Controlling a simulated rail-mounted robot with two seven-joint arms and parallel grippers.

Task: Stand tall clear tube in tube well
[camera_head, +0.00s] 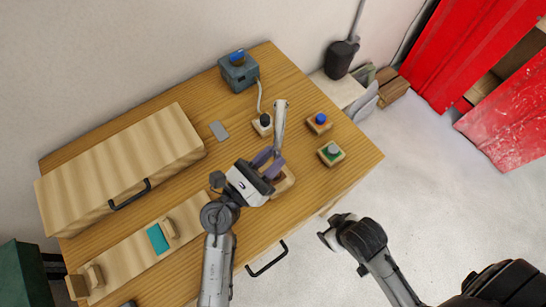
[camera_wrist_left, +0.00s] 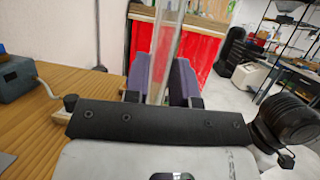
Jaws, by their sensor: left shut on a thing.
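My left gripper (camera_head: 268,162) has purple fingers and is shut on the tall clear tube (camera_head: 280,120). The tube rises from the fingers above the right part of the table. In the left wrist view the tube (camera_wrist_left: 165,45) stands between the two purple fingers (camera_wrist_left: 161,82), roughly upright with a slight lean. Its lower end is hidden. A wooden block (camera_head: 286,183) lies under and beside the gripper, partly covered by it; I cannot tell whether it is the tube well or whether the tube touches it.
Small blocks with a black knob (camera_head: 264,124), a blue knob (camera_head: 320,122) and a grey knob on green (camera_head: 331,153) stand nearby. A grey box (camera_head: 238,72) is at the back. A long wooden cabinet (camera_head: 120,170) fills the left. The table's right corner is clear.

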